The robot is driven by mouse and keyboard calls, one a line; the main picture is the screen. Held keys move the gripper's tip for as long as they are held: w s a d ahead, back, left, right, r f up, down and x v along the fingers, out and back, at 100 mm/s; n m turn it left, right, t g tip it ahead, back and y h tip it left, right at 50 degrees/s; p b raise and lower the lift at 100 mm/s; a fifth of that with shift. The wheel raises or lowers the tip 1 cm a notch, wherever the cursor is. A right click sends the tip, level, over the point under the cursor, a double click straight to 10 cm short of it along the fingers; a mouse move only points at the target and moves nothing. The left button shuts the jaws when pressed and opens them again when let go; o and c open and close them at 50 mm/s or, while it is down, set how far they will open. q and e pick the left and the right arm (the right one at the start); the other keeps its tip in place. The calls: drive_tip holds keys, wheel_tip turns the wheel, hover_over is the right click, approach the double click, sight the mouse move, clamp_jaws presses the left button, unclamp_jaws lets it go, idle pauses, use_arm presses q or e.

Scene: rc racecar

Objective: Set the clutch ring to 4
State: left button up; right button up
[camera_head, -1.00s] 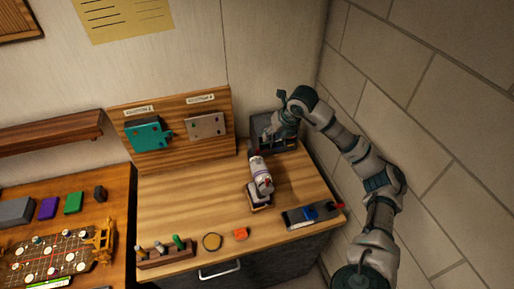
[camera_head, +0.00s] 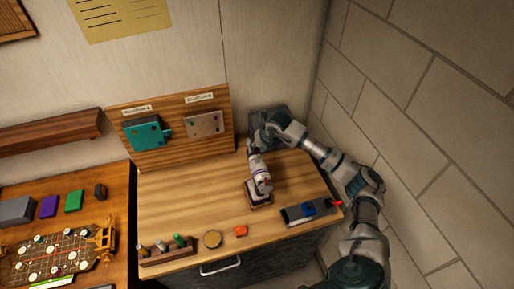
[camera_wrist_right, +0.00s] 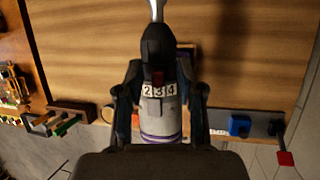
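A white and dark power driver (camera_head: 260,172) stands on its dark base on the wooden bench. Its clutch ring (camera_wrist_right: 160,91) shows the numbers 2, 3 and 4 in the right wrist view. A red mark (camera_wrist_right: 157,77) sits just above the 3, at the middle. My right gripper (camera_head: 258,137) is at the far end of the driver. In the wrist view its two fingers (camera_wrist_right: 160,88) straddle the ring and dark nose, one on each side. Whether they touch or press on it cannot be told. My left gripper is not in view.
A grey tray with a blue block (camera_head: 309,209) lies at the bench's right. A tool rack (camera_head: 167,251), a round ring (camera_head: 212,240) and an orange piece (camera_head: 241,231) are at the front. A board with teal (camera_head: 146,134) and grey (camera_head: 205,125) plates stands behind.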

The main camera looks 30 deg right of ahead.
drive_tip(key=shift+s+d, duration=0.1)
drive_tip(key=shift+d, duration=0.25)
clamp_jaws()
drive_tip(key=shift+a, duration=0.35)
drive_tip(key=y+b, duration=0.1)
drive_tip(key=b, duration=0.1)
drive_tip(key=d+t+y+b, duration=0.1)
drive_tip(key=y+b, duration=0.1)
drive_tip(key=b, duration=0.1)
drive_tip(key=d+f+m+y+b, duration=0.1)
drive_tip(key=b, duration=0.1)
drive_tip(key=shift+s+d+f+y+b, duration=0.1)
drive_tip(key=shift+s+y+b, duration=0.2)
drive_tip(key=shift+b, duration=0.1)
drive_tip(key=shift+o, duration=0.4)
unclamp_jaws()
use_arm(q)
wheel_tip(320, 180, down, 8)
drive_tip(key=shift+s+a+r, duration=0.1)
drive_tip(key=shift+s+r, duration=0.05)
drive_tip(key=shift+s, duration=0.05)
use_arm(e)
drive_tip(key=shift+d, duration=0.1)
